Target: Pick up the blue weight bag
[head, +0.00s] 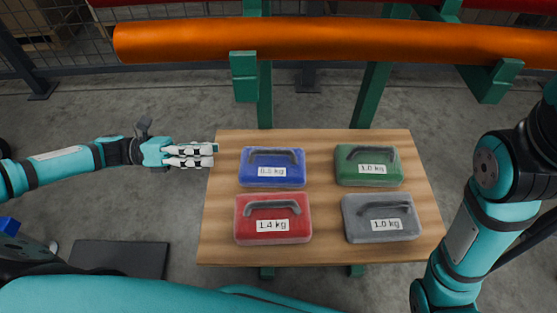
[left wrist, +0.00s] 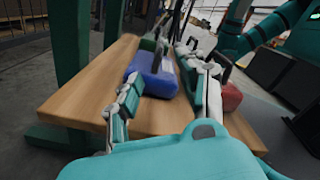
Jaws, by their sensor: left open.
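The blue weight bag (head: 272,179) lies at the back left of the wooden table (head: 322,199), with a dark handle on top and a white label whose text is hard to read. My left gripper (head: 214,155) is at the table's left edge, beside the blue bag and apart from it. In the left wrist view the blue bag (left wrist: 158,78) shows ahead between the open fingers (left wrist: 165,90), which hold nothing. My right arm shows at the right of the head view, but its gripper is out of frame.
A red bag (head: 273,230) marked 1.4 kg sits in front of the blue one. A green bag (head: 367,178) and a grey bag (head: 380,229), both marked 1.0 kg, sit to the right. An orange beam (head: 330,41) on green posts runs behind the table.

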